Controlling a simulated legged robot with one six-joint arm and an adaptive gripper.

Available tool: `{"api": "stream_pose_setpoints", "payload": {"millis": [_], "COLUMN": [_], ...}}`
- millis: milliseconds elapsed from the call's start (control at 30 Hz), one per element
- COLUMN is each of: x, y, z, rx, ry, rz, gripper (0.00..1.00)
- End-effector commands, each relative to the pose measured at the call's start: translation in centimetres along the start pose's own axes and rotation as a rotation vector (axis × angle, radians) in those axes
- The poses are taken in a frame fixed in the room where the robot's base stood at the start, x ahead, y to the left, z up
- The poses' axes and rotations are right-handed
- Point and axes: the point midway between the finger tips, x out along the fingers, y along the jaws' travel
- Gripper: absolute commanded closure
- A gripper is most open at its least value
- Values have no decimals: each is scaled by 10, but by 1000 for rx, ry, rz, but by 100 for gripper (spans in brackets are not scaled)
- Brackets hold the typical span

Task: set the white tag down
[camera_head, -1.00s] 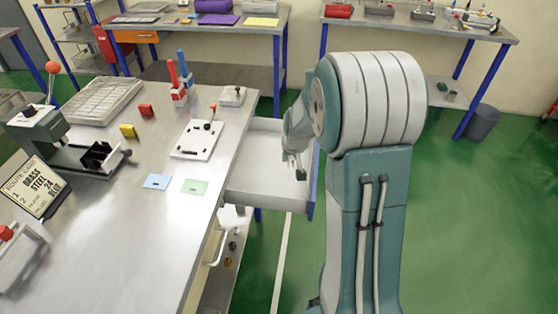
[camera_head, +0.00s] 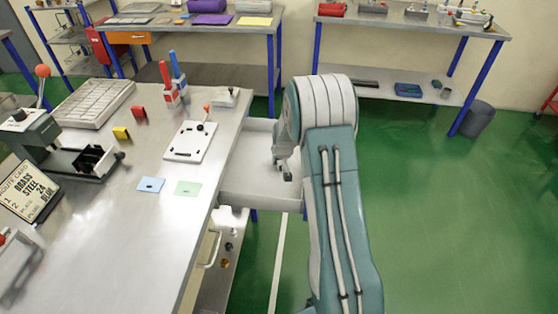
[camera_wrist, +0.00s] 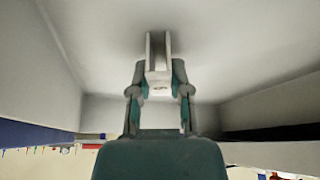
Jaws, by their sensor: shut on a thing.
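My gripper (camera_head: 286,174) is over the open pale drawer (camera_head: 240,193) beside the workbench. In the wrist view my gripper (camera_wrist: 158,62) points at the drawer's white inside, with its fingers close together. The white tag (camera_wrist: 158,78) shows as a small pale piece between the fingers, and the gripper is shut on it. White on white makes its edges hard to see. I cannot tell whether it touches the drawer floor. In the head view the tag cannot be made out.
Drawer walls stand close around the gripper. On the workbench (camera_head: 110,228) are a white plate with a lever (camera_head: 190,142), blue (camera_head: 151,185) and green (camera_head: 187,188) cards, and a route card (camera_head: 30,190). Green floor lies open at the right.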

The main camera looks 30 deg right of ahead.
Motion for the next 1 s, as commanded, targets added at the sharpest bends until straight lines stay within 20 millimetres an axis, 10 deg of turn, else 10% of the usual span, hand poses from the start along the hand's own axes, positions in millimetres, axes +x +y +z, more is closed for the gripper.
{"api": "stream_pose_setpoints", "payload": {"millis": [200,233,300,733,1000], "x": [0,0,0,-4,-49], "y": [0,0,0,0,0], "z": [0,0,0,-1,-2], "rx": [0,0,0,0,-1], "ry": [0,0,0,2,6], "rz": [1,1,1,1,1], "gripper": [100,67,41,41,41]}}
